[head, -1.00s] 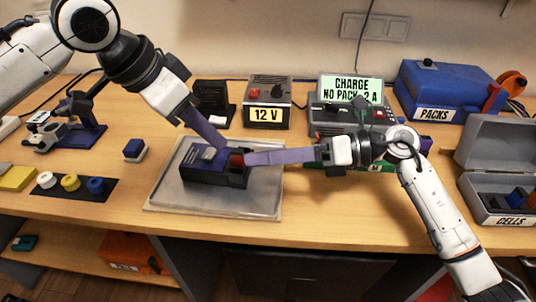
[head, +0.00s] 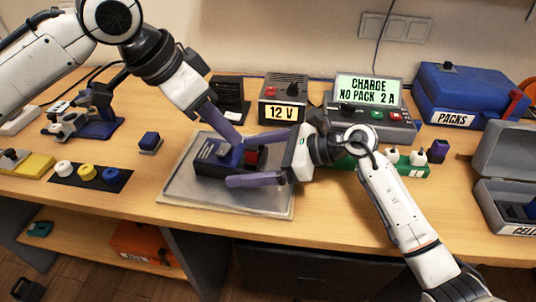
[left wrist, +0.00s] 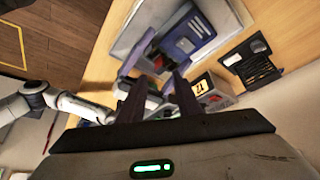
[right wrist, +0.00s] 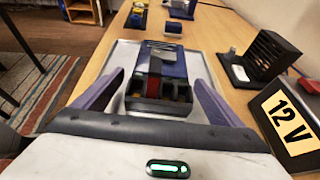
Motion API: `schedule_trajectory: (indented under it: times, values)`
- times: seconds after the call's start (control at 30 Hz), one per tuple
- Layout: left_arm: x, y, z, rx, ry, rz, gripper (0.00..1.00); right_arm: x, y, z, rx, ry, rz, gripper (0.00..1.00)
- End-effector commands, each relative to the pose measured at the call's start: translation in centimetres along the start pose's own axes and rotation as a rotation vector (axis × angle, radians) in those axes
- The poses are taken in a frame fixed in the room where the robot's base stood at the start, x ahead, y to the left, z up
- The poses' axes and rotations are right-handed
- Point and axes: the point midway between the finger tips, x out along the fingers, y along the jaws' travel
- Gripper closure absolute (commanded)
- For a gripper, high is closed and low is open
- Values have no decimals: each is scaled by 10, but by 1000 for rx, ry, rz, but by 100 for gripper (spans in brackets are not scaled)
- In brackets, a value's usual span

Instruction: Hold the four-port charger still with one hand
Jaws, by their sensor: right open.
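The charger (head: 207,158), a dark box with a blue top, sits on a grey tray (head: 178,192). In the right wrist view the charger (right wrist: 165,60) shows open bays at its near end and a red part in one. My right gripper (head: 236,160) is open, with one finger along the charger's near side and one behind it. The right wrist view shows these fingers on either side, apart from it. My left gripper (head: 222,135) points down by the charger's top; in the left wrist view its fingers (left wrist: 160,100) are apart with nothing clearly between them.
Behind the tray stand a dark slotted rack (head: 229,97), a 12 V supply (head: 284,103) and a charge display unit (head: 370,105). A blue packs box (head: 462,95) and grey cells case (head: 505,190) are at right. Knobs on a black mat (head: 92,180) lie left.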

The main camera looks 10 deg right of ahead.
Motion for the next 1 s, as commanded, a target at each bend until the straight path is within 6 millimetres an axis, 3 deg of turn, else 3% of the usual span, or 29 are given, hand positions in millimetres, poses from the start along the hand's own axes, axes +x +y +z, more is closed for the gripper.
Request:
schedule_trajectory:
  times: [0.2, 0.53, 0.83, 0.87, 0.93, 1.0]
  values:
    - [0, 0, 0, 0, 0, 0, 69, 22, 0, 0, 1, -1, 0, 9]
    - [0, 0, 0, 0, 0, 0, 69, 25, 0, 0, 0, -1, 0, 9]
    - [0, 0, 0, 0, 0, 0, 69, 25, 0, 0, 0, 0, 0, 58]
    - [0, 0, 0, 0, 0, 0, 69, 25, 0, 0, 0, 0, 0, 62]
    - [0, 0, 0, -2, -1, -1, 58, 25, 0, 0, 0, 0, 0, 62]
    - [0, 2, -2, -18, -8, -6, 58, 25, 0, 0, 0, 0, 0, 62]
